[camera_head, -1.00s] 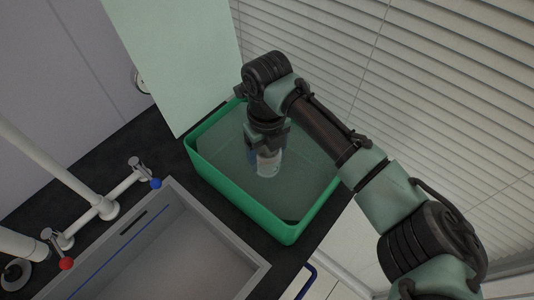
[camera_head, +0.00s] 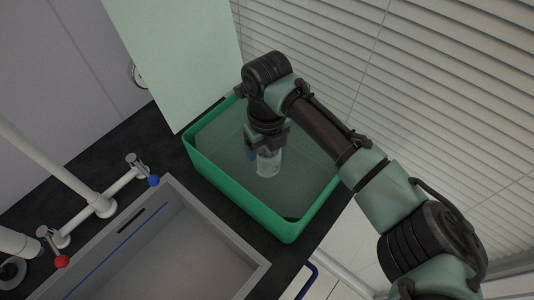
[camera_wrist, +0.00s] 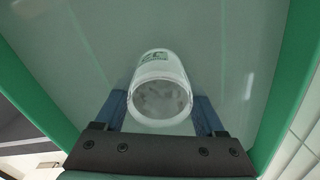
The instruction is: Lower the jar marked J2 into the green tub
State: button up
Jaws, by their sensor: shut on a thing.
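The green tub (camera_head: 243,205) stands on the dark worktop and seems to hold clear liquid. My gripper (camera_head: 267,150) points down inside the tub's outline. It is shut on a clear jar (camera_head: 268,165), which hangs below the fingers. In the wrist view the jar (camera_wrist: 160,88) sits between the two blue fingers (camera_wrist: 160,110), with a pale round end facing the camera. A green marking shows on its far side, but I cannot read it surely. I cannot tell whether the jar touches the tub floor.
A grey sink (camera_head: 165,255) lies left of the tub, with a white tap (camera_head: 105,206) and red and blue handles. A pale green panel (camera_head: 172,60) stands behind the tub. Window blinds (camera_head: 440,90) are close on the right.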

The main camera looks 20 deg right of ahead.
jog(key=shift+f+b, duration=0.35)
jog(key=shift+f, duration=0.1)
dwell(0.3)
jog(key=o, duration=1.4)
jog(key=shift+o, duration=0.2)
notch_tip(320, 180, up, 13)
